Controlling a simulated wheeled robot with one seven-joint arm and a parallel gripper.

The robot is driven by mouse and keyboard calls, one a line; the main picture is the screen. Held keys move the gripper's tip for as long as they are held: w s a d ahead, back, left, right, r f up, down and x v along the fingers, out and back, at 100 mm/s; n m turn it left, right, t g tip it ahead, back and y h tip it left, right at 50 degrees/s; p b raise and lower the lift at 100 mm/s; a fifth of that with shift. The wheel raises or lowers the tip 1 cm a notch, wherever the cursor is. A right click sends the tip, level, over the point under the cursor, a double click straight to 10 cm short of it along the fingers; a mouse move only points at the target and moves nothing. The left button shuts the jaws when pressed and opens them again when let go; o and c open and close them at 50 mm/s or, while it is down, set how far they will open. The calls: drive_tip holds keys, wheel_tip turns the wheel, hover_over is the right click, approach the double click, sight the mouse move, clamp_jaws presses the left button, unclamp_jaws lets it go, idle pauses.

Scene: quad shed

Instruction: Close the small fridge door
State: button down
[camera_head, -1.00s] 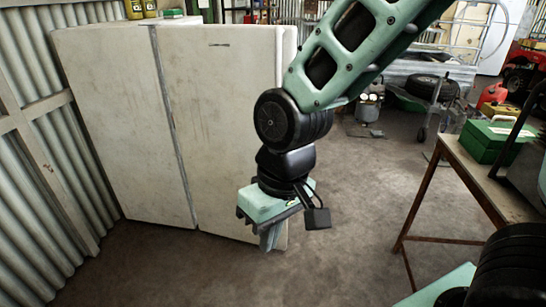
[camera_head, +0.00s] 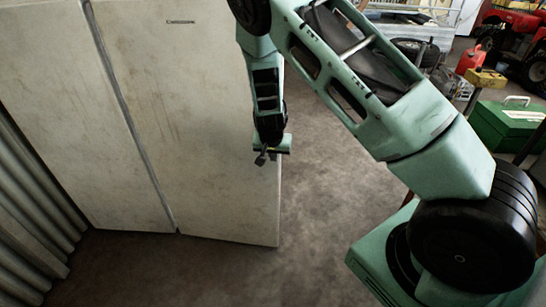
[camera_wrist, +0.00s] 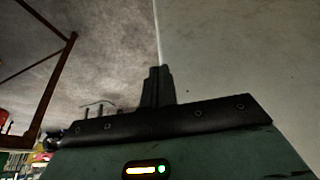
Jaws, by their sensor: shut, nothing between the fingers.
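The small fridge fills the left of the head view. Its pale, stained body (camera_head: 75,120) is at the left, and its door (camera_head: 195,120), with a small dark badge near the top, is to the right of a dark seam. How far the door stands open is hard to tell. My gripper (camera_head: 264,158) is shut and empty at the door's free right edge, above its lower corner. In the wrist view the closed fingers (camera_wrist: 157,74) line up with that edge, and the door's pale face (camera_wrist: 240,60) lies to their right. Contact cannot be told.
Corrugated metal wall (camera_head: 30,200) stands close at the left. Bare concrete floor (camera_head: 310,240) is clear below and right of the door. A green toolbox (camera_head: 505,127) and a red fuel can (camera_head: 470,57) are at the right. A brown frame (camera_wrist: 50,85) shows in the wrist view.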

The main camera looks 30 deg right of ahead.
approach(277, 167)
wheel_tip(277, 167, down, 3)
drive_tip(key=s+a, duration=0.2)
drive_tip(key=shift+w+d+f+p, duration=0.15)
drive_tip(key=shift+w+d+p, duration=0.3)
drive_tip(key=shift+w+d, duration=0.3)
drive_tip(key=shift+w+d+f+p, duration=0.15)
drive_tip(key=shift+w+d+p, duration=0.25)
drive_tip(key=shift+w+d, duration=0.35)
drive_tip(key=shift+w, duration=0.1)
